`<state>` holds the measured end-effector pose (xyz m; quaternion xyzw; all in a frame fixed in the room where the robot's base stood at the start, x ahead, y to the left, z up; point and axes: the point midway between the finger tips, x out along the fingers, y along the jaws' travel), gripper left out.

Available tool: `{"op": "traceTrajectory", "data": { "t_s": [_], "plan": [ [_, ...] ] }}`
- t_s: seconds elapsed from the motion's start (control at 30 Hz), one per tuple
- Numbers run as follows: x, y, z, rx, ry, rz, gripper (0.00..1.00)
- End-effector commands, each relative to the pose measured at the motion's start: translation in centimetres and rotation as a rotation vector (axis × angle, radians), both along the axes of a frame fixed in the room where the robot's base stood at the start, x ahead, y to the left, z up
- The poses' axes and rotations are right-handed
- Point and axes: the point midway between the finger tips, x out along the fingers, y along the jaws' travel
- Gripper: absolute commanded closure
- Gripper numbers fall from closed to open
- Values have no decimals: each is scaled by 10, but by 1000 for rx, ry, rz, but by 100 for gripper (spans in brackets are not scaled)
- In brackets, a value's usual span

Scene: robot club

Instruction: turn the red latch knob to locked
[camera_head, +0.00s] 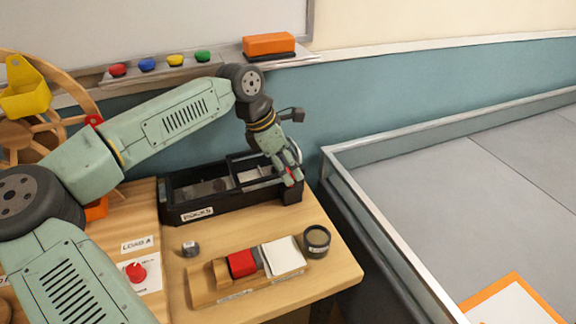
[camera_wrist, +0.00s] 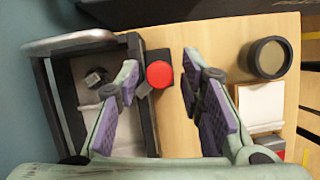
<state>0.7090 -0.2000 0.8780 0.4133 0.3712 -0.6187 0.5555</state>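The red round latch knob (camera_wrist: 159,74) sits on a black block at the right end of the black box (camera_wrist: 141,110). My gripper (camera_wrist: 160,71) is open in the wrist view, with one fingertip on each side of the knob and a gap on both sides. I cannot tell how far the fingers are above the knob. In the head view my gripper (camera_head: 290,174) points down at the right end of the black box (camera_head: 232,203), and mostly hides the knob. The knob's pointer direction is hard to read.
Another red knob (camera_head: 136,271) is on a white plate at the left. A wooden rack (camera_head: 205,293) with a red block (camera_head: 241,263) and white cards (camera_head: 283,256) stands in front, beside a dark round jar (camera_head: 316,240). A teal wall is behind.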

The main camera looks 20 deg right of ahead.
Motion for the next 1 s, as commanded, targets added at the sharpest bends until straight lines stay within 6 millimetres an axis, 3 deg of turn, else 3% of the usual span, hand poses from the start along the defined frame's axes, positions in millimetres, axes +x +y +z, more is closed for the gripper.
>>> {"op": "traceTrajectory", "data": {
  "t_s": [0.47,1.0],
  "plan": [
    [1,4,9,1,-2,2,59],
    [5,41,101,0,-1,2,59]
  ]
}}
